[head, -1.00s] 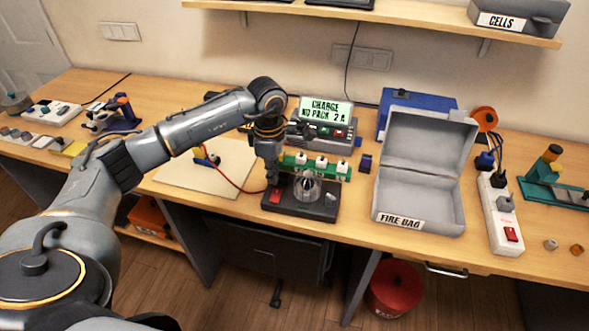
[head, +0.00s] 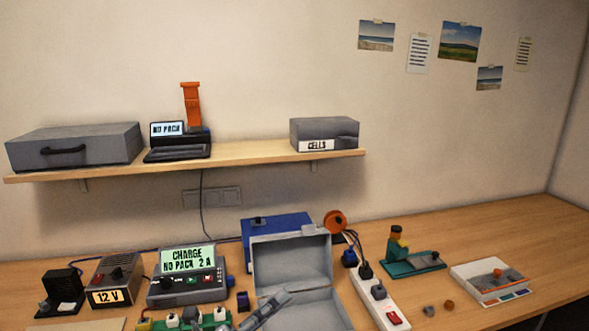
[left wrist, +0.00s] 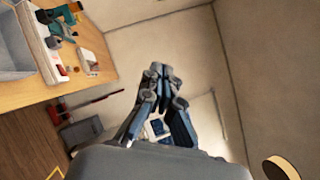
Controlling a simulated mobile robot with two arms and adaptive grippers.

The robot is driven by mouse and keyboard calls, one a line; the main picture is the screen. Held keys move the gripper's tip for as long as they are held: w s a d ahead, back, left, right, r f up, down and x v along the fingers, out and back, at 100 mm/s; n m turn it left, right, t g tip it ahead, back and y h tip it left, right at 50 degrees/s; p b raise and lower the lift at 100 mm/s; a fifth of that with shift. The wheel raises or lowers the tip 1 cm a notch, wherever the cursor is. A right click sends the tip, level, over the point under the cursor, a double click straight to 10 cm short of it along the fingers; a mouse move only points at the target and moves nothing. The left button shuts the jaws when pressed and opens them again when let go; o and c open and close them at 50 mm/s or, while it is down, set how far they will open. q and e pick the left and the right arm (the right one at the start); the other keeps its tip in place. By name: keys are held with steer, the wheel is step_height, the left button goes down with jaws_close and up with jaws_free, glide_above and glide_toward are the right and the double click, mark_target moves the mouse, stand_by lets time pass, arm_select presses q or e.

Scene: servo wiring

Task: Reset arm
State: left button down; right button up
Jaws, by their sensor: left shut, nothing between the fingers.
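My left gripper (head: 267,306) shows at the bottom of the head view, in front of the open grey box. Only a small part of it shows there. In the left wrist view my left gripper (left wrist: 158,76) has its fingertips together and holds nothing. It is up in free air, with the wall and floor behind it. My right gripper is in neither view.
The open grey box (head: 292,262) stands near the charger (head: 187,280), left of the white power strip (head: 377,292). A teal stand with a figure (head: 412,266) and a white tray (head: 489,283) are to the right. A shelf (head: 250,164) runs above.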

arm_select(q)
steer(key=a+f+n+t+y, duration=0.6)
steer(key=a+n+y, duration=0.7)
steer(key=n, duration=0.7)
steer(key=s+a+f+n+g+y, duration=0.4)
steer(key=s+f+n+g, duration=0.15)
steer(key=f, duration=0.45)
steer(key=s+f+n+g, duration=0.3)
steer(key=s+f+g, duration=0.25)
steer(key=s, duration=0.45)
steer(key=s+f+n+g, duration=0.45)
steer(key=s+f, duration=0.25)
steer(key=s, duration=0.3)
step_height(320, 180, down, 27)
steer(key=s+m+g+b, duration=0.1)
steer(key=g+b, duration=0.1)
steer(key=s+a+f+g+b, duration=0.1)
steer(key=s+a+f, duration=0.2)
steer(key=s+f, duration=1.4)
steer(key=shift+f+h, duration=0.2)
steer(key=shift+h, duration=0.1)
steer(key=shift+a, duration=0.1)
